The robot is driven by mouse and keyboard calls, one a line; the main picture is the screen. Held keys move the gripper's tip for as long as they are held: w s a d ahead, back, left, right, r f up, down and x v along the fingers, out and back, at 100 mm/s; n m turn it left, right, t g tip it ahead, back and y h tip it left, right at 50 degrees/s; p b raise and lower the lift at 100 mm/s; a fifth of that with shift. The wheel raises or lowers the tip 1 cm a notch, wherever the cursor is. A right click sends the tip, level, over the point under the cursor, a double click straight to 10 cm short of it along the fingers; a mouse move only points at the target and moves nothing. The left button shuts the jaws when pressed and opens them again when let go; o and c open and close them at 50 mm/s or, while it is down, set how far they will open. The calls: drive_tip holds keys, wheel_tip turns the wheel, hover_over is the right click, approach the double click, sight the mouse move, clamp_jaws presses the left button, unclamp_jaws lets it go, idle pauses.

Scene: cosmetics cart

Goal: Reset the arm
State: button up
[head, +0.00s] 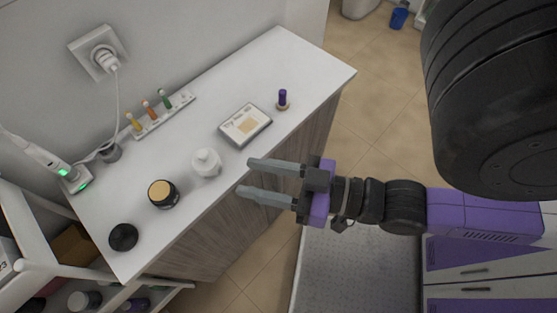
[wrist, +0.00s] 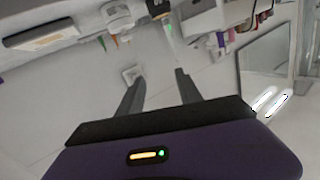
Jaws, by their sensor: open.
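My gripper (head: 246,178) is open and empty. In the head view it reaches in from the right, its two grey fingers apart and pointing left, near the front edge of the white counter (head: 290,65). A white bottle (head: 206,163) stands just left of the fingertips, apart from them. In the wrist view both dark fingers of my gripper (wrist: 158,78) show, spread with nothing between them.
The counter also holds a gold-topped jar (head: 163,194), a black lid (head: 123,237), a palette box (head: 245,125), a purple-topped stick (head: 282,99) and a rack (head: 162,116) with colored sticks. Open tiled floor (head: 385,110) lies right of the counter.

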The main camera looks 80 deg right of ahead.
drive_tip(key=s+a+f+n+g+y, duration=0.1)
drive_tip(key=s+a+f+g, duration=0.1)
drive_tip(key=s+a+f, duration=0.1)
drive_tip(key=shift+s+f+n, duration=0.35)
drive_tip(key=shift+s+n, duration=0.05)
drive_tip(key=shift+s, duration=0.25)
